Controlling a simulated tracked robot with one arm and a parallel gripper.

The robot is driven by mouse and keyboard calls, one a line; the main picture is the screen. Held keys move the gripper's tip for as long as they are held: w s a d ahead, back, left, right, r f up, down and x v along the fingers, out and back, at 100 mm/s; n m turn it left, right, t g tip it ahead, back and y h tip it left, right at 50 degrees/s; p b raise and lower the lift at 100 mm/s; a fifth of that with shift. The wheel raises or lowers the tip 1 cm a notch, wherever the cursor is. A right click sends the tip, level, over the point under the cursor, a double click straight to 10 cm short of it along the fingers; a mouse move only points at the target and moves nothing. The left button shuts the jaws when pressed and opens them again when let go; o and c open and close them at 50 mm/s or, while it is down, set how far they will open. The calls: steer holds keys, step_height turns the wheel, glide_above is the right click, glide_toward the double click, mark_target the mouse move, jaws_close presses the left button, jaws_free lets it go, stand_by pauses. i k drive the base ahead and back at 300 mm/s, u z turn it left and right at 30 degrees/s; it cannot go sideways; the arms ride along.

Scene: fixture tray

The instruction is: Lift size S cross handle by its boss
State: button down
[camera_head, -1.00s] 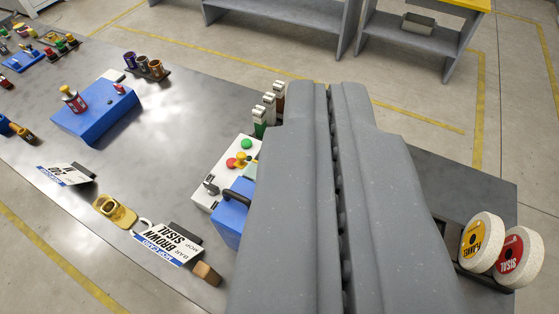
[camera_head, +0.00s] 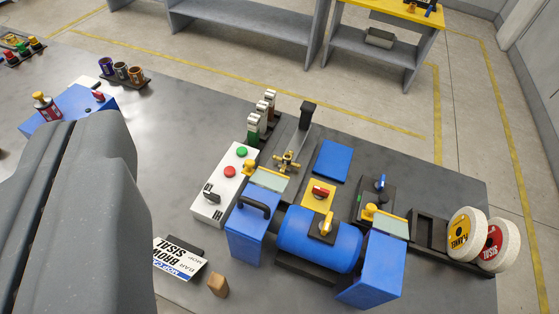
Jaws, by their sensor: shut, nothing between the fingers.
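My gripper (camera_head: 76,124) fills the lower left of the view as large grey fingers. It is shut and empty, well to the left of the cross handle and apart from it.
A blue grinder (camera_head: 318,240) with yellow fittings stands in front of the handle. A blue block (camera_head: 332,160) lies right. Two buffing wheels (camera_head: 466,232) stand far right.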

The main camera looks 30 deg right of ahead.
mark_target(285, 162)
steer(key=z, duration=0.05)
steer(key=k, duration=1.45)
steer(key=z, duration=0.4)
steer(key=i, duration=1.05)
steer(key=u, duration=0.05)
